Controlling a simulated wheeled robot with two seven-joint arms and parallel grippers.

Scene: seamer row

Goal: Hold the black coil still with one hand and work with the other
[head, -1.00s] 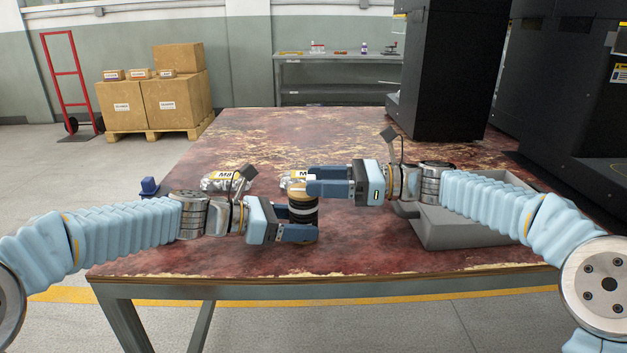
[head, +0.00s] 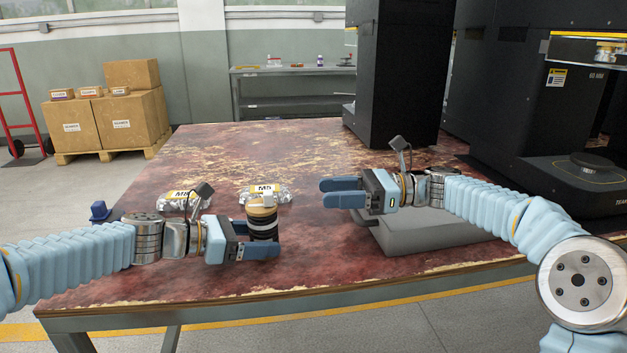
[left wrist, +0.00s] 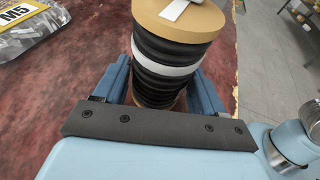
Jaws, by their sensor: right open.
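The black coil (head: 264,224) stands upright on the worn red table (head: 330,265). It has black windings, a pale band and a tan top with a small white strip on it. My left gripper (head: 262,240) has one finger on each side of it, and the left wrist view shows the coil (left wrist: 165,80) between both fingers, seemingly gripped; the contact faces are hidden. My right gripper (head: 328,193) is open and empty, to the right of the coil and apart from it.
Clear bags labelled M5 (head: 265,188) and M8 (head: 182,198) lie behind the coil, with a small blue object (head: 99,211) farther left. A tall black machine (head: 400,75) stands at the back right. The table's middle back is clear.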

